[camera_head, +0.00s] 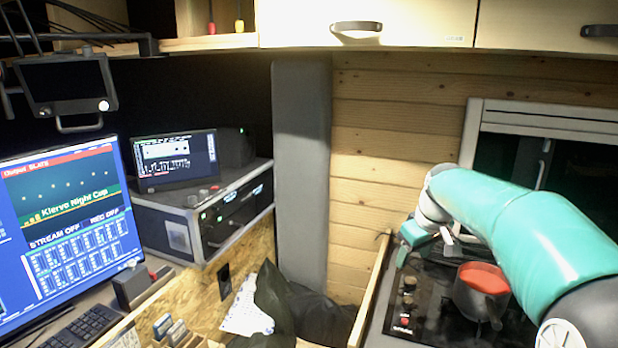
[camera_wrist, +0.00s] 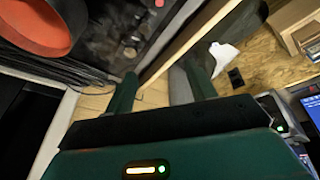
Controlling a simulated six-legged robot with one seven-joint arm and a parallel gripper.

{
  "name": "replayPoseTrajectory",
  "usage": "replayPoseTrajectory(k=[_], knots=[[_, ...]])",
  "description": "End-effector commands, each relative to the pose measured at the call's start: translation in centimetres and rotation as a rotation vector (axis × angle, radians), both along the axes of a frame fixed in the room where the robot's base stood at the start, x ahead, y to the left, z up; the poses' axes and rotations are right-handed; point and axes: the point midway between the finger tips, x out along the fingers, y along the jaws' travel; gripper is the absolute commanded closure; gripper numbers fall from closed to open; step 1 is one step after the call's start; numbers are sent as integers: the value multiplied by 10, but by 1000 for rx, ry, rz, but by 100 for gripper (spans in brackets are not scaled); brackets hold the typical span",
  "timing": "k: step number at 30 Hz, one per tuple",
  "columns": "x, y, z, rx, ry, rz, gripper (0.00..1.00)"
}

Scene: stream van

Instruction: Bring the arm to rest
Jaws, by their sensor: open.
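My teal arm (camera_head: 530,225) reaches in from the right over the dark counter in the head view. My gripper (camera_head: 402,256) is at its far end, above the counter's left edge and to the left of a pot. In the wrist view, the two green fingers of my gripper (camera_wrist: 163,90) stand apart with nothing between them. The gripper is open and empty.
The dark pot (camera_head: 468,303) with a red-orange inside stands on the counter, close under my arm; it also shows in the wrist view (camera_wrist: 38,27). A wooden edge (camera_head: 371,290) borders the counter. Overhead cabinets (camera_head: 400,18) and a monitor (camera_head: 75,235) surround the space.

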Motion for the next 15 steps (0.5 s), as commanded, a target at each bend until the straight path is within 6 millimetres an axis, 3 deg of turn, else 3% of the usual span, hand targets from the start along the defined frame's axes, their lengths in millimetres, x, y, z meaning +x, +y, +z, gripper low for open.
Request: replayPoseTrajectory(k=[6,15], knots=[[-74,42,21,-45,-21,-92,45],[-180,74,22,-33,-79,-237,45]])
